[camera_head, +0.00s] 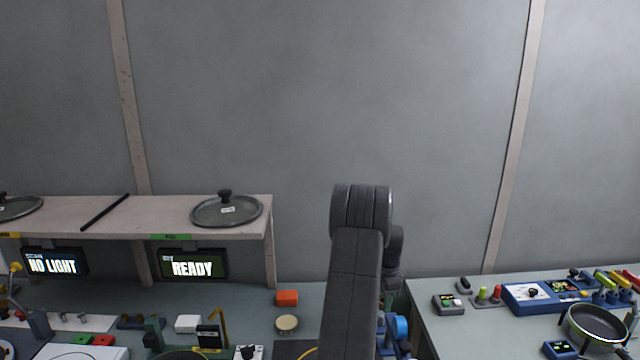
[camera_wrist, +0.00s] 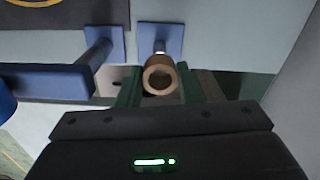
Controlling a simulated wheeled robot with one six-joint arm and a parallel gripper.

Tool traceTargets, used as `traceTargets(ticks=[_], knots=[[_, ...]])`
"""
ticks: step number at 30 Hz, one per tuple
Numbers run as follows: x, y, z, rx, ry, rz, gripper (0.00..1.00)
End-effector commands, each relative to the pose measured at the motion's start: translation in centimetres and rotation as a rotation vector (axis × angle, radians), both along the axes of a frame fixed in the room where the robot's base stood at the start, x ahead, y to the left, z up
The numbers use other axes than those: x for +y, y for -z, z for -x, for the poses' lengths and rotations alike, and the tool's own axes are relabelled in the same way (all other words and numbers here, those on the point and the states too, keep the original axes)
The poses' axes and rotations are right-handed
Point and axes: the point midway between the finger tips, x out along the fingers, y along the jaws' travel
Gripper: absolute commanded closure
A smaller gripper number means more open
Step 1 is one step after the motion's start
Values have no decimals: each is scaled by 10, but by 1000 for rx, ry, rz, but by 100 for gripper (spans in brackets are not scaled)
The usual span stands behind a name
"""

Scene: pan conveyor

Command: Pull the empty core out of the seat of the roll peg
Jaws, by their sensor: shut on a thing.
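In the wrist view, the empty core (camera_wrist: 160,80) is a short brown cardboard tube with its open end toward the camera. My gripper (camera_wrist: 158,86) has its two green fingers on either side of the core and is shut on it. I cannot tell how much of the core is still around the peg. In the head view my arm hides the gripper and the core.
A second blue plate (camera_wrist: 103,42) with a blue bar (camera_wrist: 45,82) stands left of the core in the wrist view. In the head view, a shelf (camera_head: 150,213) holds pan lids at the left. A pan (camera_head: 597,325) and control boxes (camera_head: 530,297) stand on the right table.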

Motion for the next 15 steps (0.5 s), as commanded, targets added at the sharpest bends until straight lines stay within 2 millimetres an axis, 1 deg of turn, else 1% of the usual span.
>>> traceTargets(ticks=[1, 12, 15], knots=[[0, -9, 0, -1, 0, 0, 82], [0, -46, 0, -1, 0, 0, 82], [0, -53, 0, 0, 0, 0, 82]])
